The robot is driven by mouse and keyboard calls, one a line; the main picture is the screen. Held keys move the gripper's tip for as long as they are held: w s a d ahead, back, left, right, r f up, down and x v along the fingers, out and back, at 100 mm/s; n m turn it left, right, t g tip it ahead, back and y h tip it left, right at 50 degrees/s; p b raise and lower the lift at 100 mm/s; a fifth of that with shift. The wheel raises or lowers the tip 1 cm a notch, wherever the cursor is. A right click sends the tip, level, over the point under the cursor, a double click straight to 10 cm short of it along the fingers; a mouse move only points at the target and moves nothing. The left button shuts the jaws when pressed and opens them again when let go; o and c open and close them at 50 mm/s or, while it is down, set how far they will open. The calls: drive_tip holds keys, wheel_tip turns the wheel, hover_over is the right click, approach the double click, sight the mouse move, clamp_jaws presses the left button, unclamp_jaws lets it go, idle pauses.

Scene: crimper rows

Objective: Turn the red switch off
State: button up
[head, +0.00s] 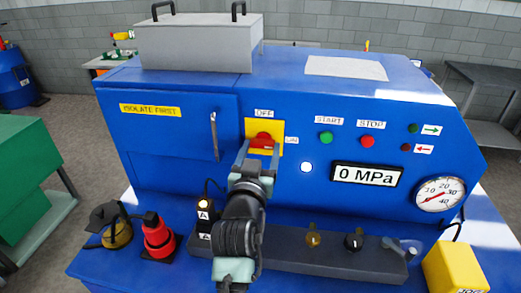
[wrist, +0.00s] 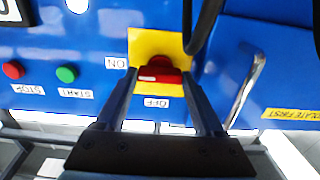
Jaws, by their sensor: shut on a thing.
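The red switch (head: 263,136) sits on a yellow plate (head: 250,125) on the front of the blue machine. An OFF label (head: 264,113) is above the plate and an ON label (head: 291,140) is to its right. My gripper (head: 262,148) is at the switch, its fingers shut on the red knob. In the wrist view, which is turned over, the red switch (wrist: 160,75) lies between the fingertips of my gripper (wrist: 160,78). Its red bar, with a small white mark, looks crosswise there. The fingers hide part of the knob in the head view.
A silver door handle (head: 214,136) stands left of the switch. A green START button (head: 326,137) and red STOP button (head: 367,141) are to the right. A display (head: 367,174) reads 0 MPa. Plugs and knobs (head: 353,241) line the ledge below.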

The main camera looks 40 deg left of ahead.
drive_tip(key=c, duration=0.4)
drive_tip(key=shift+n, duration=0.3)
drive_tip(key=n, duration=0.2)
drive_tip(key=shift+n, duration=0.4)
drive_tip(key=n, duration=0.4)
drive_tip(key=shift+n, duration=0.3)
drive_tip(key=n+p, duration=0.1)
drive_tip(key=n, duration=0.3)
drive_tip(key=n+p, duration=0.2)
drive_tip(key=n, duration=0.3)
drive_tip(key=shift+n, duration=0.4)
drive_tip(key=o, duration=1.4)
